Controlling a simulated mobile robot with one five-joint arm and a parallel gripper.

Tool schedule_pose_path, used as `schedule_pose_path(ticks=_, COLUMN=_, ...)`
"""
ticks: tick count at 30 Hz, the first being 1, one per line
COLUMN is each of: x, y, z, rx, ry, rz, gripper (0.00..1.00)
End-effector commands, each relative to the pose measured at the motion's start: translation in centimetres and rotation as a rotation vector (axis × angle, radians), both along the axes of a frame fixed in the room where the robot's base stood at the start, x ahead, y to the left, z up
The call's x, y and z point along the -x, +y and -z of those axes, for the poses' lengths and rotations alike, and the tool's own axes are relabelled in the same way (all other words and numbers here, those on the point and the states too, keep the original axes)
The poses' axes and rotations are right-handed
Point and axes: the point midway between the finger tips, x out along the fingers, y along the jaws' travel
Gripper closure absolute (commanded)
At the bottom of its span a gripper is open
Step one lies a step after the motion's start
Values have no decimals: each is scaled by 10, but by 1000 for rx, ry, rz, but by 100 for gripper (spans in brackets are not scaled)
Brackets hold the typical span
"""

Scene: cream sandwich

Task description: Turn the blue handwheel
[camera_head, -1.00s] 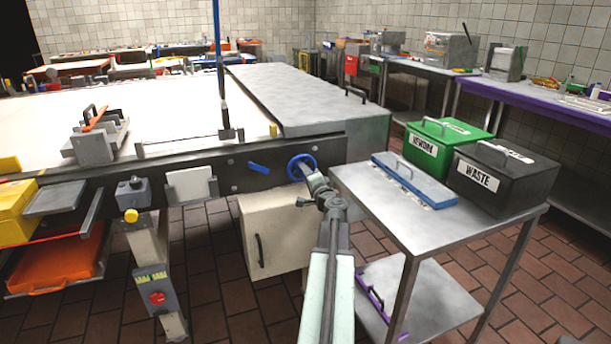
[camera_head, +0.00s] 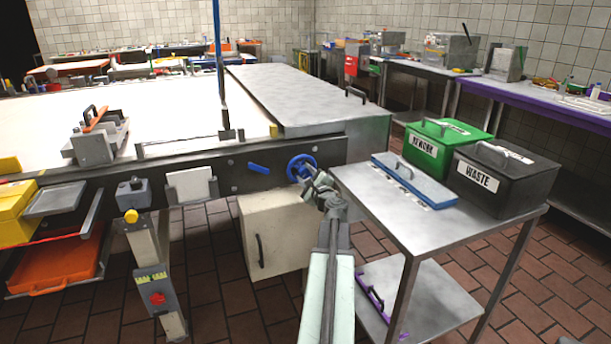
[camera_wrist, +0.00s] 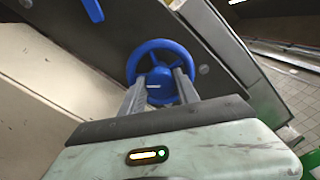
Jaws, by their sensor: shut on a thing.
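The blue handwheel (camera_head: 301,168) is mounted on the dark side rail of the conveyor, near its right end. In the wrist view the handwheel (camera_wrist: 161,58) is a spoked ring straight ahead. My gripper (camera_head: 304,178) is at the lower part of the wheel. In the wrist view my gripper's two fingers (camera_wrist: 163,75) reach over the wheel's lower half and hub, one on each side. They are shut on the wheel. The fingertips partly hide its lower spokes and rim.
A blue lever (camera_head: 259,168) sits on the rail left of the wheel. A cream cabinet (camera_head: 272,235) is below. A steel cart (camera_head: 440,230) with a green bin (camera_head: 440,146) and black WASTE bin (camera_head: 510,190) stands close to the right of my arm.

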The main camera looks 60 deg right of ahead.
Motion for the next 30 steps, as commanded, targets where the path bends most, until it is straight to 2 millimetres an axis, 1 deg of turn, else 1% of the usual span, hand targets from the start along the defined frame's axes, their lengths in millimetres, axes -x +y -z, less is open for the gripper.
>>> schedule_pose_path(ticks=6, x=1, y=1, z=1, rx=-97, ry=-70, rz=0, gripper=100)
schedule_pose_path(ticks=12, x=1, y=1, z=1, rx=-147, ry=-107, rz=0, gripper=100)
schedule_pose_path(ticks=29, x=1, y=1, z=1, rx=-168, ry=-121, rz=0, gripper=100)
schedule_pose_path(ticks=30, x=1, y=1, z=1, rx=-167, ry=-121, rz=0, gripper=51)
